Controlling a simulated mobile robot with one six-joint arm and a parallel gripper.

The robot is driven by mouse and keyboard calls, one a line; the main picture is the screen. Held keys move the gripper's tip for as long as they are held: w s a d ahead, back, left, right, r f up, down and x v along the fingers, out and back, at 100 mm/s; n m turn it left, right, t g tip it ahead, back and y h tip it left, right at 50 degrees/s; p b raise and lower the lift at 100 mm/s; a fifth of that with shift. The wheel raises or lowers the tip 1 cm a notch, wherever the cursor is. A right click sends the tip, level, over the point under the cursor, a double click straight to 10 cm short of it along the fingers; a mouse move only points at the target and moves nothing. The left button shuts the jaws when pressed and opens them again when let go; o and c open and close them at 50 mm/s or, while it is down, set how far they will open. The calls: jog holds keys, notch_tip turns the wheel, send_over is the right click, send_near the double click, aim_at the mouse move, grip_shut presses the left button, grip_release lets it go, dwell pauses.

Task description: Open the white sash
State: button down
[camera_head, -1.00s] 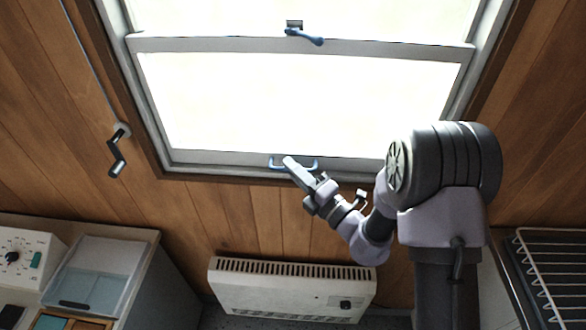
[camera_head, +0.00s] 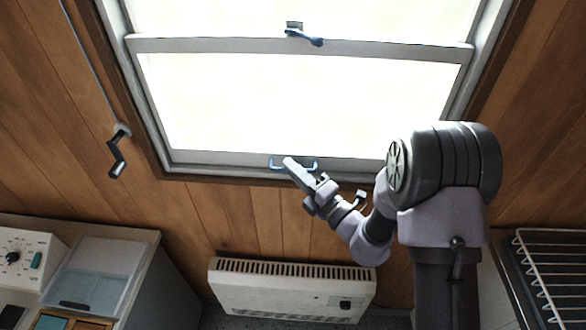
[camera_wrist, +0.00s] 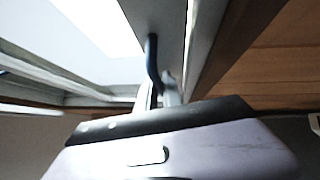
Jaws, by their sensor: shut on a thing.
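The white sash (camera_head: 215,157) is the lower pane of the window, with its bottom rail low against the sill. A blue pull handle (camera_head: 275,164) is fixed on that rail. My gripper (camera_head: 289,163) is at the handle, shut on its middle; the wrist view shows the fingers (camera_wrist: 158,92) closed around the dark blue bar (camera_wrist: 152,62). A blue latch lever (camera_head: 305,37) sits on the meeting rail above, turned toward the right. The fingers hide part of the handle.
A crank handle (camera_head: 118,152) hangs on the wood wall at the left. A white heater (camera_head: 290,290) stands below the window. A counter with a clear-lidded box (camera_head: 95,275) is at lower left, a wire rack (camera_head: 550,270) at lower right.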

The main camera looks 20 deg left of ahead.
aim_at(293, 99)
notch_tip(293, 99, up, 20)
jog(key=p, duration=1.7)
jog(key=shift+f+p, duration=0.1)
jog(key=shift+p, duration=0.3)
jog(key=shift+f, duration=0.1)
jog(key=c, duration=1.5)
grip_release()
jog(key=b+v, duration=0.3)
jog(key=v, duration=1.4)
jog(key=shift+d, duration=0.15)
jog(key=shift+s, duration=0.15)
